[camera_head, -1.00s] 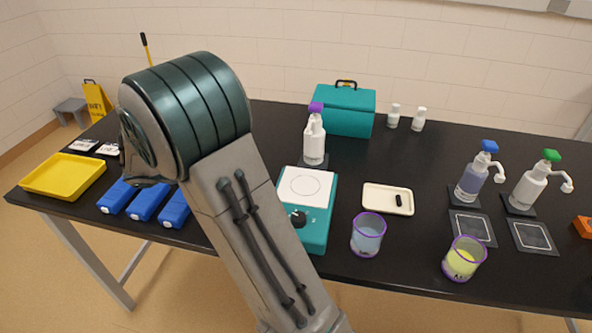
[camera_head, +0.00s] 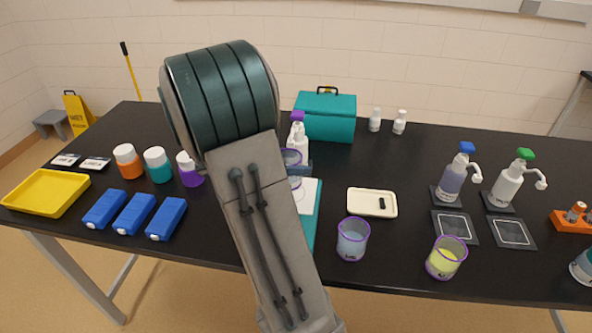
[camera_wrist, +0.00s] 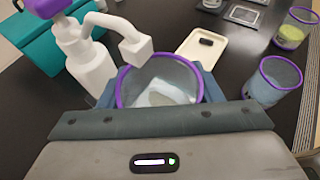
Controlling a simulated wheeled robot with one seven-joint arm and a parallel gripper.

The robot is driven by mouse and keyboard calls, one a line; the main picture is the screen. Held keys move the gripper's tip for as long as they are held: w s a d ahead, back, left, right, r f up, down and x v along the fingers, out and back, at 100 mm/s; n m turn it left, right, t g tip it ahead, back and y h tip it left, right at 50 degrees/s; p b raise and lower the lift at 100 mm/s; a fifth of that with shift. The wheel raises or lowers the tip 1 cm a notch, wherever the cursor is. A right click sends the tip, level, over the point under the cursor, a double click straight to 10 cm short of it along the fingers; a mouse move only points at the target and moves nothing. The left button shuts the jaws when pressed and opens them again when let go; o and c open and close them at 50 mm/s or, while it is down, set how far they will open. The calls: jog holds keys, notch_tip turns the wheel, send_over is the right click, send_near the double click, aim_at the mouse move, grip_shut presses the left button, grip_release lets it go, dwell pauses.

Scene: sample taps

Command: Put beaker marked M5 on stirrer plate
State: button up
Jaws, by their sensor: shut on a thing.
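My gripper (camera_wrist: 160,92) is shut on a clear, purple-rimmed beaker (camera_wrist: 161,68), seen from above in the wrist view. In the head view the held beaker (camera_head: 291,157) shows only partly beside my arm, next to the purple-topped dispenser. No M5 mark is readable on it. The teal stirrer plate (camera_head: 312,196) with its white top is mostly hidden behind my arm. The beaker appears over or near its back part; I cannot tell whether they touch.
The purple-topped dispenser (camera_wrist: 90,55) stands close to the held beaker. A cream tray (camera_head: 360,211), a blue-filled beaker (camera_head: 352,242) and a yellow-filled beaker (camera_head: 445,260) stand to the right. Blue blocks (camera_head: 135,214) and several bottles (camera_head: 158,165) stand left. A teal case (camera_head: 328,118) is behind.

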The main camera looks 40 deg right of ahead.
jog(key=shift+s+d+f, duration=0.1)
jog(key=shift+d+f, duration=0.05)
jog(key=shift+d, duration=0.2)
jog(key=shift+f, duration=1.6)
jog(key=shift+f, duration=0.2)
jog(key=o, duration=1)
jog(key=shift+o, duration=0.2)
jog(key=shift+r, duration=0.1)
